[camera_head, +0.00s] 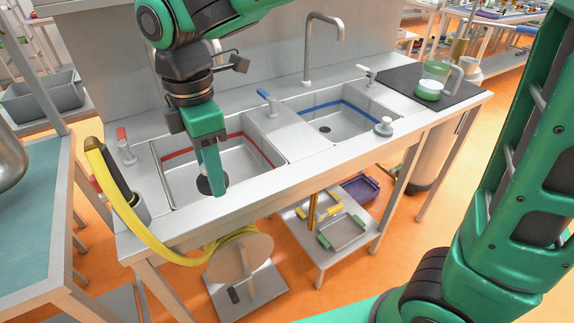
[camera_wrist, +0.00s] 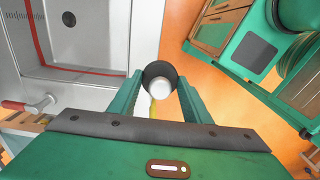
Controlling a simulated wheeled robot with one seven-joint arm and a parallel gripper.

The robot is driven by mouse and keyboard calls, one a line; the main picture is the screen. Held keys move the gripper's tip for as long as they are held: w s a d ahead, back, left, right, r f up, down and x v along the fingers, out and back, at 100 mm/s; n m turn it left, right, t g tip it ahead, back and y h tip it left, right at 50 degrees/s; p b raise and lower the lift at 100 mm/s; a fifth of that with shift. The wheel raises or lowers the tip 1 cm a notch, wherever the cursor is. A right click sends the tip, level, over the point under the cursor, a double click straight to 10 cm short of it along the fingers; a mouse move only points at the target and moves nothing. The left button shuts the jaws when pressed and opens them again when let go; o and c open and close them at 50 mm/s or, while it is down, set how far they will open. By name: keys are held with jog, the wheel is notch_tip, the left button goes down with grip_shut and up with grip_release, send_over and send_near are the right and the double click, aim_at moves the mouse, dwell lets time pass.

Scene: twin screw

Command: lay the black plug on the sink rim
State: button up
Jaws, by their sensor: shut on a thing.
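My gripper (camera_head: 214,184) points down at the front of the left basin (camera_head: 178,172), the one with a red line. It is shut on the black plug (camera_head: 203,186), a dark disc largely hidden behind the fingers in the head view. In the wrist view, the plug (camera_wrist: 158,72) sits between the two fingertips (camera_wrist: 158,98), with its pale round knob facing the camera. The sink rim (camera_head: 258,186) is a bare metal strip along the front of the basins. The plug appears near the rim's inner edge; its height above it is hard to tell.
A grey plug (camera_head: 384,127) sits on the rim before the right basin (camera_head: 335,122), which has a blue line. A yellow hose (camera_head: 130,215) hangs over the left front edge. A black mat (camera_head: 405,78) with a green-and-clear container (camera_head: 430,88) lies at right. Several taps stand behind.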

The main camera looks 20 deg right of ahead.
send_over(252, 188)
notch_tip(252, 188, down, 6)
jog(key=shift+f, duration=2.2)
jog(key=shift+f, duration=0.1)
jog(key=o, duration=1.1)
notch_tip(252, 188, up, 12)
jog(key=shift+r, duration=0.15)
